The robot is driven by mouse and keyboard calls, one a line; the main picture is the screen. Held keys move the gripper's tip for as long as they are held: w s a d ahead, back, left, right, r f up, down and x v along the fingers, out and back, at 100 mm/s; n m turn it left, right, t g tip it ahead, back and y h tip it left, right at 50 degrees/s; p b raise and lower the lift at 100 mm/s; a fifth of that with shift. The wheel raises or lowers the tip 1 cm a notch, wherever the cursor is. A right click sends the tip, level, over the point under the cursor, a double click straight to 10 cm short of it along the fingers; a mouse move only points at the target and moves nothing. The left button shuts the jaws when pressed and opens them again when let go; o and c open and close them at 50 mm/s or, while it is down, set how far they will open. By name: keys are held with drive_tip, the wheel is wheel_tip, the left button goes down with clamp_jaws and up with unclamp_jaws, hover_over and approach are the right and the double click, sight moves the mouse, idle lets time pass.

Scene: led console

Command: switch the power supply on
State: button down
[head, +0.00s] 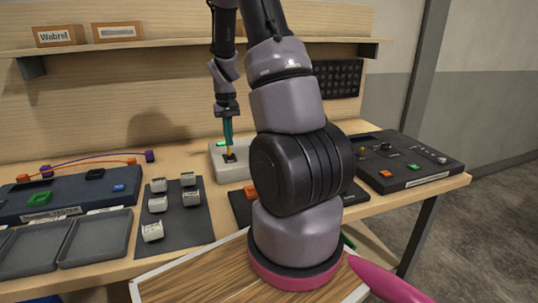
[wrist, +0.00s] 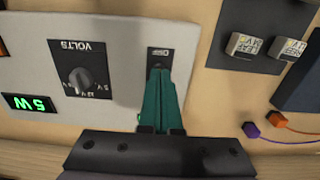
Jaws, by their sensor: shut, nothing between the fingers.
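The power supply (head: 213,168) is a light grey box at the back of the bench, partly behind my arm in the head view. In the wrist view its grey panel (wrist: 112,28) appears upside down, with a VOLTS knob (wrist: 81,84) and a lit green display (wrist: 30,103). A small black switch plate (wrist: 151,56) sits beside the knob; my fingers cover most of it, so the switch position is hidden. My gripper (wrist: 160,72) has teal fingers, shut and empty, with the tips over this plate. In the head view my gripper (head: 229,145) points down; contact cannot be told.
White labelled blocks (head: 157,204) stand on a dark mat left of the supply. A blue console (head: 65,198) with orange and purple leads and grey trays (head: 95,240) are farther left. A black panel (head: 410,165) lies right. A shelf (head: 170,42) runs above.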

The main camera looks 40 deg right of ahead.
drive_tip(key=shift+s+a+r, duration=0.1)
drive_tip(key=shift+s+r, duration=0.05)
drive_tip(key=shift+r, duration=0.9)
drive_tip(key=shift+s+r, duration=0.1)
drive_tip(key=shift+r, duration=0.9)
drive_tip(key=s+a+r+t, duration=0.2)
drive_tip(key=s+a+r, duration=0.15)
drive_tip(key=r, duration=0.35)
drive_tip(key=s+a+r+t, duration=0.1)
drive_tip(key=s+a+r, duration=0.25)
drive_tip(key=r, duration=0.45)
drive_tip(key=s+a+r+t+y, duration=0.1)
drive_tip(key=s+a+r+t, duration=0.1)
drive_tip(key=s, duration=0.5)
drive_tip(key=s+a+r+m+t+y, duration=0.1)
drive_tip(key=s+a+r+t, duration=0.1)
drive_tip(key=s+a+r, duration=0.2)
drive_tip(key=s+r, duration=0.3)
drive_tip(key=shift+s+a, duration=0.2)
drive_tip(key=shift+a, duration=0.2)
